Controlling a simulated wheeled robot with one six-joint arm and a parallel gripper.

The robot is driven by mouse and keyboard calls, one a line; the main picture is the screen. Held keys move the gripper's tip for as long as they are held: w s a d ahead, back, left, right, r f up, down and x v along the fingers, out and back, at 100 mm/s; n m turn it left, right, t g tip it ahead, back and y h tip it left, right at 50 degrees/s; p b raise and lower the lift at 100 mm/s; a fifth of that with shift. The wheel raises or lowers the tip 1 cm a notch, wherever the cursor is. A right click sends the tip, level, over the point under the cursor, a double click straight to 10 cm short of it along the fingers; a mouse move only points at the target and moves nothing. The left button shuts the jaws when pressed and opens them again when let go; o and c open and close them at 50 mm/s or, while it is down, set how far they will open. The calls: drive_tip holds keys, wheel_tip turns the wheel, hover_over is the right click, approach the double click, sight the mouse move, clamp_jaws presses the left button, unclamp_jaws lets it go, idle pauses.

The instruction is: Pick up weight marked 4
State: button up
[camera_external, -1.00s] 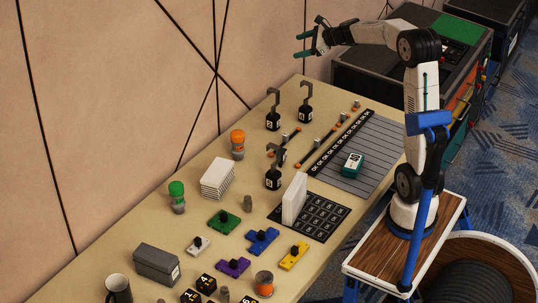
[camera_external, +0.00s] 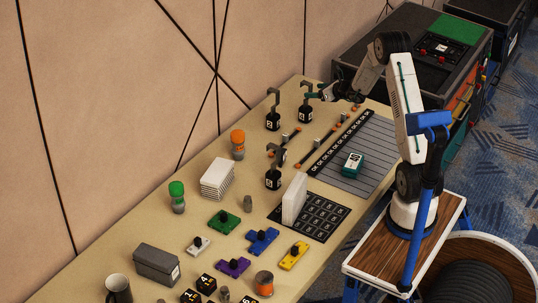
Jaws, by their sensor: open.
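Three black hooked weights with small white labels stand upright on the table: a back right weight (camera_external: 305,115), a back left weight (camera_external: 272,122) and a nearer weight (camera_external: 273,180). The label digits are too small to read surely, so I cannot tell which is marked 4. Nothing is lifted.
Thin rods with orange ends and a black marked strip (camera_external: 338,143) lie right of the weights. A green-and-white box (camera_external: 353,163) rests on a grey ribbed mat (camera_external: 375,150). An orange-topped jar (camera_external: 238,144) and white stack (camera_external: 217,178) stand nearer. A dark cabinet (camera_external: 405,60) stands behind.

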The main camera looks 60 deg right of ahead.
sight(310, 110)
wheel_tip(310, 110, down, 10)
drive_tip(key=shift+w+r, duration=0.1)
drive_tip(key=shift+r, duration=0.1)
drive_tip(key=shift+w+f, duration=0.2)
drive_tip(key=x, duration=0.7)
drive_tip(key=shift+d+f, duration=0.1)
drive_tip(key=shift+f, duration=0.15)
drive_tip(key=c, duration=1.5)
drive_tip(key=shift+w+r, duration=0.1)
drive_tip(key=shift+r, duration=0.05)
clamp_jaws()
